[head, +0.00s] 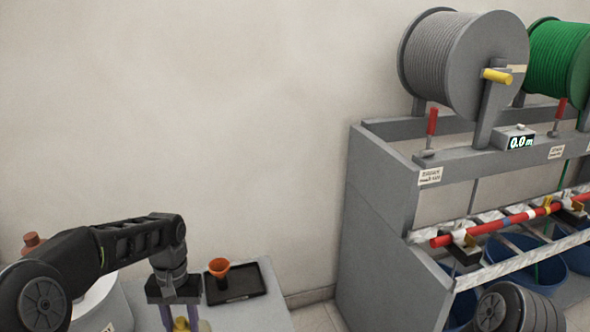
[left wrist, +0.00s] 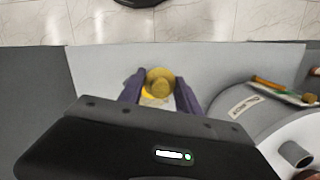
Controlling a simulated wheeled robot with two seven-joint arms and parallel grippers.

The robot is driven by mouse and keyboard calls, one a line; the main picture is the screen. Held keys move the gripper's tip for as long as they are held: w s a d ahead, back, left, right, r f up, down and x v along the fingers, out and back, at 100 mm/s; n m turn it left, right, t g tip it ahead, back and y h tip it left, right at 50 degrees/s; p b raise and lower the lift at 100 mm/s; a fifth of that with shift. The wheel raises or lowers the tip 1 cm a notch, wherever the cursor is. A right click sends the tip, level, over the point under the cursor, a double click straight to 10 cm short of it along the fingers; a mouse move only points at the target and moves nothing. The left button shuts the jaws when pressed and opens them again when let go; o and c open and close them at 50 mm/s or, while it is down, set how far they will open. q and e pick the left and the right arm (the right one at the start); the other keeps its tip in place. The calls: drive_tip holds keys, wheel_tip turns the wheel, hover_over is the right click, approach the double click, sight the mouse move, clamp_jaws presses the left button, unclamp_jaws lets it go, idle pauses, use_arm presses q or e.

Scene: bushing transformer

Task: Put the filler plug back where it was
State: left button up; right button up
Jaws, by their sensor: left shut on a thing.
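My left gripper (head: 180,322) is at the bottom of the head view, over the grey table. In the left wrist view its purple fingers (left wrist: 160,90) are shut on a yellow, round-topped piece, which I take as the filler plug (left wrist: 160,79). The plug also shows at the bottom edge of the head view (head: 181,325), partly cut off. The round grey tank (left wrist: 235,125) with a label and a white top stands to the right in the left wrist view, apart from the plug. A short grey stub (left wrist: 296,154) rises from its top. My right gripper is out of view.
A grey rack (head: 385,215) with cable reels (head: 440,55) stands at the right.

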use_arm(q)
drive_tip(key=w+d+r+m+p, duration=0.1)
drive_tip(key=d+r+p, duration=0.2)
drive_tip(key=d+r, duration=0.3)
drive_tip(key=shift+w+d, duration=0.2)
drive_tip(key=shift+d, duration=0.35)
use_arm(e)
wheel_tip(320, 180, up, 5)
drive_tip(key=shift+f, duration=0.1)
use_arm(q)
drive_tip(key=shift+r, duration=0.1)
